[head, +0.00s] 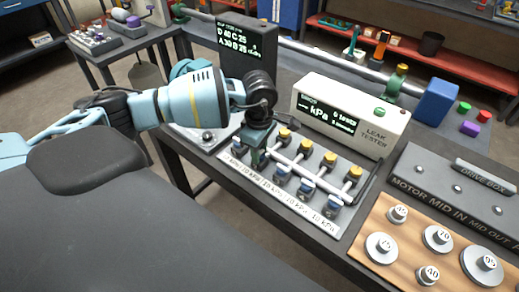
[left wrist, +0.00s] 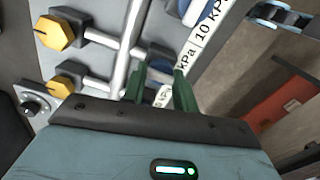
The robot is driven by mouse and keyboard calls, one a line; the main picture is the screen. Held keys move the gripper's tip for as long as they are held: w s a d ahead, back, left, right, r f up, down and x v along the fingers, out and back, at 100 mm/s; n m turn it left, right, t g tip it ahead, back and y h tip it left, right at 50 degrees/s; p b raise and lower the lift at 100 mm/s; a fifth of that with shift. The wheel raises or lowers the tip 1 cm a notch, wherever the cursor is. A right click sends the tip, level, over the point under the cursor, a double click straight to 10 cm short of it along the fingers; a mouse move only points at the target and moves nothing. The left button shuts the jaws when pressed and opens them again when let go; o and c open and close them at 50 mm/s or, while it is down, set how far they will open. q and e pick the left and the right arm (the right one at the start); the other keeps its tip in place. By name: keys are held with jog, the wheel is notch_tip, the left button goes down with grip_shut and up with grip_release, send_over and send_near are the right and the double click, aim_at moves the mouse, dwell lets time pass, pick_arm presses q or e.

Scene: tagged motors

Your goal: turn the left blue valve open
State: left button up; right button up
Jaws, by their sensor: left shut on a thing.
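The left valve's exact handle angle cannot be told. My right gripper is not in view.
Yellow knobs (head: 307,146) line the rack's far side. The white leak tester (head: 350,115) stands behind it, and a dark display (head: 245,45) is at the back left. A wooden board with weights (head: 438,238) and a drive box lie to the right.

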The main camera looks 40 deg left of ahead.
pick_arm(q)
jog(key=o, duration=1)
jog(key=shift+c, duration=0.2)
jog(key=shift+r, duration=0.1)
jog(key=shift+r, duration=3.85)
